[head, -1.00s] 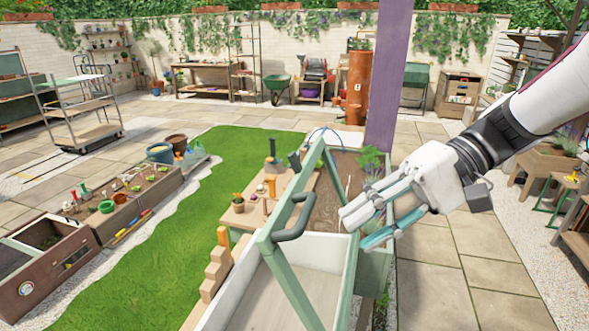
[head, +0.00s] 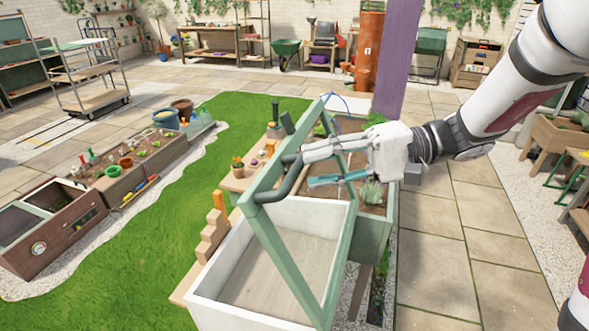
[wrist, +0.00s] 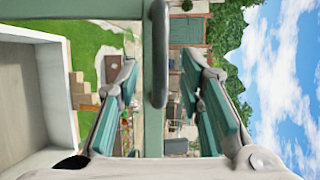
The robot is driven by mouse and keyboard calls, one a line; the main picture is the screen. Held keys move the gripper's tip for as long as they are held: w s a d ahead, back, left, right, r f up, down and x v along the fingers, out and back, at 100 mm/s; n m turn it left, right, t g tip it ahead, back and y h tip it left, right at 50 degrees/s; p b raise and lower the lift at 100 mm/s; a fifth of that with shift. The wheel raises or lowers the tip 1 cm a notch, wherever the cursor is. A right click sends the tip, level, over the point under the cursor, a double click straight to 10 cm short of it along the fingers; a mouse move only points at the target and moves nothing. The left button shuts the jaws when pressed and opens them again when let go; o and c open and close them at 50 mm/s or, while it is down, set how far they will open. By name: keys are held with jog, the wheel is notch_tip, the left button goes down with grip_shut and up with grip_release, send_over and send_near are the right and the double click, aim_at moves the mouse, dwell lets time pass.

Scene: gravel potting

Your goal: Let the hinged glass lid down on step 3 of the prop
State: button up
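The hinged lid (head: 275,248) has a pale green frame and stands steeply raised over a white-walled box (head: 215,272). A dark grey handle (head: 278,192) sits on its upper bar. The stepped wooden prop (head: 212,238) stands upright at the box's left side, apart from the lid; it also shows in the wrist view (wrist: 82,92). My gripper (head: 308,167) is open at the handle's right end. In the wrist view, the handle (wrist: 159,55) and the green bar lie between my spread fingers (wrist: 158,75). I cannot tell whether they touch.
A planter bed (head: 372,192) with soil and plants lies behind the lid, beside a purple post (head: 396,60). A wooden bench (head: 238,180) with small pots stands behind the prop. Grass lies left, open paving right.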

aim_at(300, 172)
jog(key=x, duration=0.4)
jog(key=shift+a+f, duration=0.1)
jog(key=shift+a, duration=0.3)
grip_shut()
